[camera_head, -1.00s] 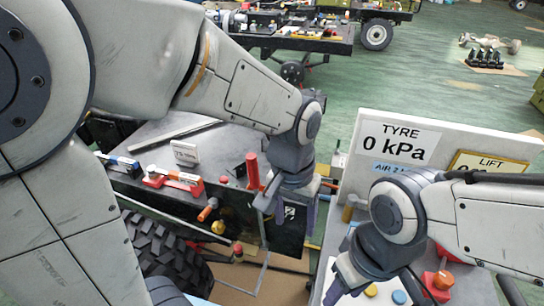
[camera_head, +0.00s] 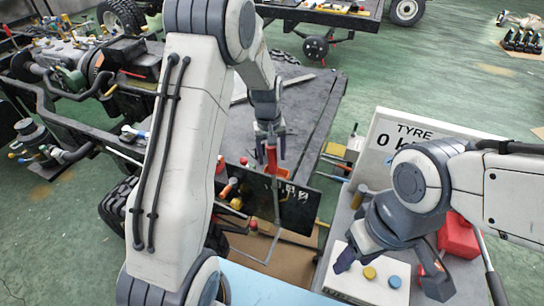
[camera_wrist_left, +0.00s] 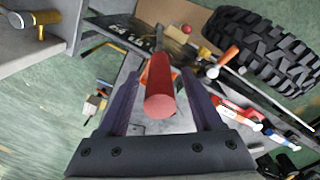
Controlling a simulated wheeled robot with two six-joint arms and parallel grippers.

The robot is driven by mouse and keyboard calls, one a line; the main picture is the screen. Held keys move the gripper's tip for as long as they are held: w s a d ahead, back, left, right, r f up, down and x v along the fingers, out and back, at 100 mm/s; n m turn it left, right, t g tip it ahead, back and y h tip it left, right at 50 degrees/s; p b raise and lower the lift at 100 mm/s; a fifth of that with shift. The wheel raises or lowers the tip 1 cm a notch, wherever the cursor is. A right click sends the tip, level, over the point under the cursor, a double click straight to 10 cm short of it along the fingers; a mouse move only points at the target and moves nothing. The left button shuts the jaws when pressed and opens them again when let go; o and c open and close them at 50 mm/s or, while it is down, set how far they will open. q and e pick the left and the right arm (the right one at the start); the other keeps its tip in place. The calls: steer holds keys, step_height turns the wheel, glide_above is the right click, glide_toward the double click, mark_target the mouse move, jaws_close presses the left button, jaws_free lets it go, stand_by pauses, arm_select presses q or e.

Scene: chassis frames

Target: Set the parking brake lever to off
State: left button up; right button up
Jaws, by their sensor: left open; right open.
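A red upright lever grip (camera_head: 271,160), which looks like the parking brake lever, stands at the edge of the dark chassis deck in the head view. My left gripper (camera_head: 271,148) is open above it. In the left wrist view the red grip (camera_wrist_left: 160,92) lies between the two open fingers of my left gripper (camera_wrist_left: 163,95). I cannot tell whether they touch it. A dark panel with white lettering (camera_head: 294,207) is below the lever; its text is unreadable. My right gripper (camera_head: 392,268) is open above a white button box (camera_head: 350,287).
An orange handle (camera_head: 229,187) sits left of the lever. A white tyre pressure board (camera_head: 385,127) stands to the right, with a red block (camera_head: 458,236) in front. Blue (camera_head: 395,282) and yellow buttons are under my right gripper. A large tyre (camera_wrist_left: 265,45) shows in the wrist view.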

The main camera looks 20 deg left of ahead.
arm_select(q)
steer(key=shift+d+f, duration=0.1)
steer(key=shift+f, duration=1.05)
jaws_close()
steer(key=shift+w+r, duration=0.1)
stand_by(0.5)
